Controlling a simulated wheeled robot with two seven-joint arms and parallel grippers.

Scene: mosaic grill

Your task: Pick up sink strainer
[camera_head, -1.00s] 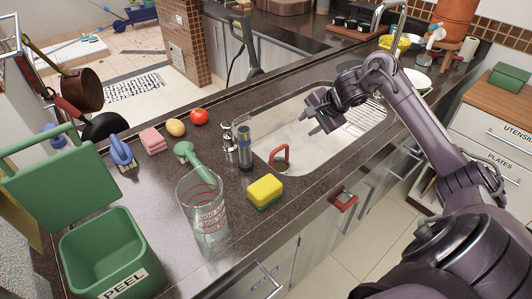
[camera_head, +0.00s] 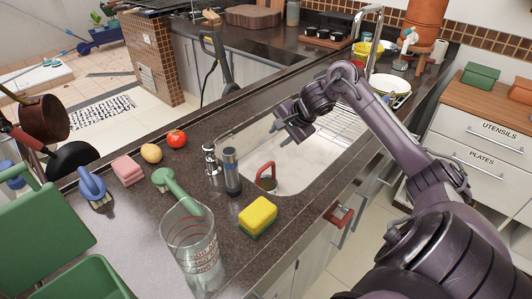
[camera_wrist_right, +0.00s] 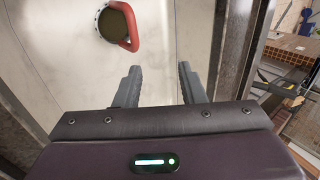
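The sink strainer (camera_head: 267,179) has a red loop handle and a round dark disc, and lies in the near left part of the sink basin (camera_head: 293,172). In the right wrist view the strainer (camera_wrist_right: 119,24) lies on the pale basin floor, ahead of the fingers and to their left. My right gripper (camera_head: 286,137) is over the sink, above and beyond the strainer. In the right wrist view its two fingers (camera_wrist_right: 159,82) are apart with nothing between them. My left gripper is not in view.
A dark blue bottle (camera_head: 231,172) and a metal dispenser (camera_head: 211,160) stand at the sink's left rim. A yellow sponge (camera_head: 258,215), a green brush (camera_head: 176,189) and a glass jug (camera_head: 190,240) are on the near counter. A tall faucet (camera_head: 373,38) stands at the sink's far end.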

